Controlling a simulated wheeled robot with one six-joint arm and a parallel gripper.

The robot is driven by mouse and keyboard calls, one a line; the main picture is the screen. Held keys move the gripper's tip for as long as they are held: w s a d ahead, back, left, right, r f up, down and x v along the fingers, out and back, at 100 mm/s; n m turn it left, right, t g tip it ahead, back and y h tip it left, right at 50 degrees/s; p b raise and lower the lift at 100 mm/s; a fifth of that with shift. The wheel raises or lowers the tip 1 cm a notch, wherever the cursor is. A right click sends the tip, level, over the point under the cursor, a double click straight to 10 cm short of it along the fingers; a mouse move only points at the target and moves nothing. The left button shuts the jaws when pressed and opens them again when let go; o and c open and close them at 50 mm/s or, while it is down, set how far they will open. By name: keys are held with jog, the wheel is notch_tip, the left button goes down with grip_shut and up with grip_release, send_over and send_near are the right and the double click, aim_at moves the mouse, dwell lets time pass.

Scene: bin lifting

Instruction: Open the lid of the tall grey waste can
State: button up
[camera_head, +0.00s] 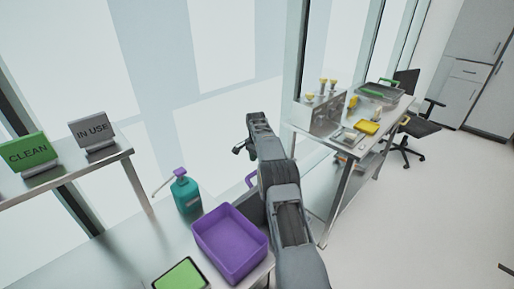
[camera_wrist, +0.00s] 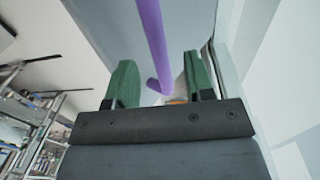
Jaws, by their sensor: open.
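In the wrist view my gripper (camera_wrist: 158,72) is open, with its two green fingers apart. A purple bar (camera_wrist: 152,42) runs down the picture and its bent lower end shows between the fingers. Neither finger visibly touches it. A broad grey surface (camera_wrist: 100,22) lies behind the bar and seems to be the grey waste can. In the head view part of a purple handle (camera_head: 250,180) shows beside my arm, above a dark grey body (camera_head: 252,207). My arm hides most of the can there, and my fingers cannot be made out. I cannot tell the lid's state.
A purple bin (camera_head: 230,243), a teal pump bottle (camera_head: 186,194) and a green-topped box (camera_head: 181,275) stand on the steel bench left of my arm. CLEAN (camera_head: 29,152) and IN USE (camera_head: 92,134) signs are on a shelf.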

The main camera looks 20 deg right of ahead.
notch_tip(320, 180, up, 9)
jog(key=p, duration=0.4)
jog(key=shift+w+f, duration=0.2)
jog(key=shift+w, duration=0.1)
jog(key=shift+a, duration=0.1)
